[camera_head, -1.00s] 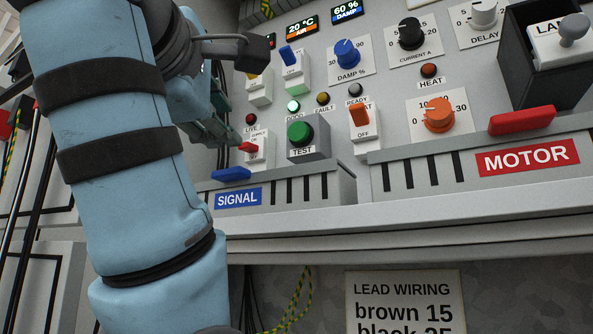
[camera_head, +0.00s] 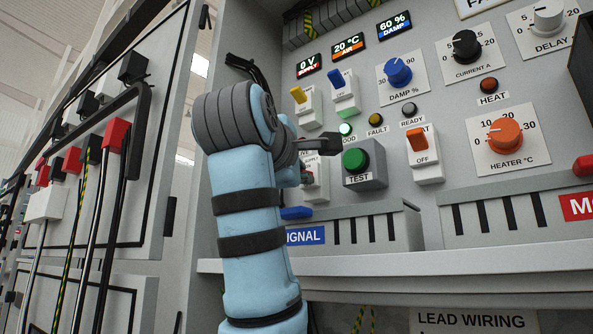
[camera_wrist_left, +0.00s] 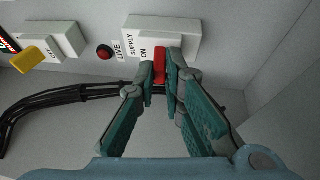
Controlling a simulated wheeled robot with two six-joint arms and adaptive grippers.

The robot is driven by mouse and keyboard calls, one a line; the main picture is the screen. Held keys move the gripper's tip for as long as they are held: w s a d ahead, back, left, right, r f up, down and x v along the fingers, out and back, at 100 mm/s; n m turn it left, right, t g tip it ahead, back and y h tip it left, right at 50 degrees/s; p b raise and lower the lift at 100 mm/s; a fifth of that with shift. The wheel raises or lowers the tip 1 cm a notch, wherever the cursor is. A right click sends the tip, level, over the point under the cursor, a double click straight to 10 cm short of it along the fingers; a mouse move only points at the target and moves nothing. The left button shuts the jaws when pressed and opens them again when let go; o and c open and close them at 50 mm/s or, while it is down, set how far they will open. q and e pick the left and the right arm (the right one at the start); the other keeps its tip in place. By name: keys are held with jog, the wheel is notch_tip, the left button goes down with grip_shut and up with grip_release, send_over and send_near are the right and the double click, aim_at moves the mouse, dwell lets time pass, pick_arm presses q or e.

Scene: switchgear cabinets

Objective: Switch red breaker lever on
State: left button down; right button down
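The supply breaker (camera_wrist_left: 165,38) is a white block marked SUPPLY and ON in the left wrist view. Its red lever (camera_wrist_left: 159,68) sticks out at the end away from the word ON. My left gripper (camera_wrist_left: 160,76) has one fingertip on each side of the lever, close against it, and looks shut on it. In the head view the breaker (camera_head: 318,178) is partly hidden behind my left arm, and the red lever cannot be made out there. My left gripper (camera_head: 308,176) is mostly hidden too. My right gripper is in neither view.
A green TEST button (camera_head: 355,160) on a grey box stands just right of the breaker. A blue handle (camera_head: 296,213) sits below it, above a ledge. In the wrist view, a yellow lever (camera_wrist_left: 25,59), a red LIVE lamp (camera_wrist_left: 104,52) and black cables (camera_wrist_left: 70,95) lie to the left.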

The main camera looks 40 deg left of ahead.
pick_arm(q)
jog(key=r+g+p, duration=0.1)
jog(key=g+p, duration=0.1)
jog(key=p, duration=0.1)
jog(key=r+m+g+h+p, duration=0.1)
jog(key=g+p, duration=0.1)
jog(key=p, duration=0.2)
jog(key=r+m+g+h+p, duration=0.1)
jog(key=p, duration=0.3)
jog(key=shift+w+g, duration=0.2)
jog(key=shift+g, duration=0.2)
jog(key=shift+f, duration=0.1)
jog(key=c, duration=1.7)
grip_release()
jog(key=shift+w, duration=0.1)
